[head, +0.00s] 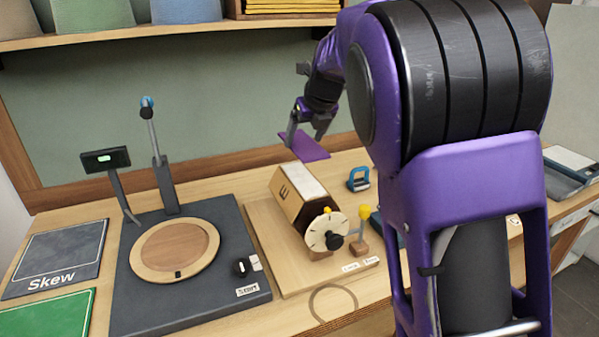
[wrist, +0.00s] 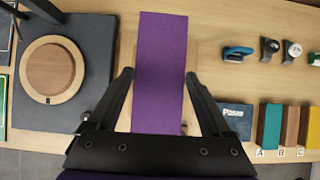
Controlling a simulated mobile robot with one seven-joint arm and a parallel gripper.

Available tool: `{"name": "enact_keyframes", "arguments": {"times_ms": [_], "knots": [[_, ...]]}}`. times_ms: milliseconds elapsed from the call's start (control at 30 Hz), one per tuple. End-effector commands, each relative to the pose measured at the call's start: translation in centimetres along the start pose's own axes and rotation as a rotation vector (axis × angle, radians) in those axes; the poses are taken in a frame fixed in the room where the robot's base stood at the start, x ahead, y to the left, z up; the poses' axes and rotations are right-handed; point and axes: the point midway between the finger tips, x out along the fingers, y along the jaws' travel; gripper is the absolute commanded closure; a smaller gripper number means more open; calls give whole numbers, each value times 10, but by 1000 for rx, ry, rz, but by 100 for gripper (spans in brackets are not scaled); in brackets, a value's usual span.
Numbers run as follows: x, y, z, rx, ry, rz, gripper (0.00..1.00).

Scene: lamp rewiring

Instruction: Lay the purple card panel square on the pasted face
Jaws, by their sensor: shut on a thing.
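The purple card panel (head: 308,149) is a flat, plain rectangle. My gripper (head: 307,130) is shut on it and holds it in the air, behind and above the faceted wooden drum. In the wrist view the panel (wrist: 161,60) runs lengthwise between the two fingers of my gripper (wrist: 159,78). The wooden drum (head: 287,207) lies on a wooden base, with an "E" on one side and a pale upper face (head: 305,181). That pale face looks like the pasted one, but I cannot make out paste. In the wrist view the panel hides the drum.
A white dial (head: 326,232) with a black knob is on the drum's end, beside a yellow-topped peg (head: 364,214). A blue-handled tool (head: 358,179) stands right of the drum. A dark board with a round wooden plate (head: 175,250) and upright posts is at left.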

Motion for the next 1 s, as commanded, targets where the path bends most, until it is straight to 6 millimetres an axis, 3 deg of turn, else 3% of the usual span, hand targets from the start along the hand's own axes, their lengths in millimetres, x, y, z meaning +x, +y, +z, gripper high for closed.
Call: {"name": "enact_keyframes", "arguments": {"times_ms": [200, 633, 833, 867, 933, 1000], "knots": [[36, 0, -24, 1, 5, 1, 79], [75, 0, -50, 0, 5, 0, 79], [76, 0, -50, -1, 2, 0, 79], [76, 0, -50, -1, 3, 0, 15], [76, 0, -50, -1, 3, 0, 2], [76, 0, -50, -1, 3, 0, 0]]}}
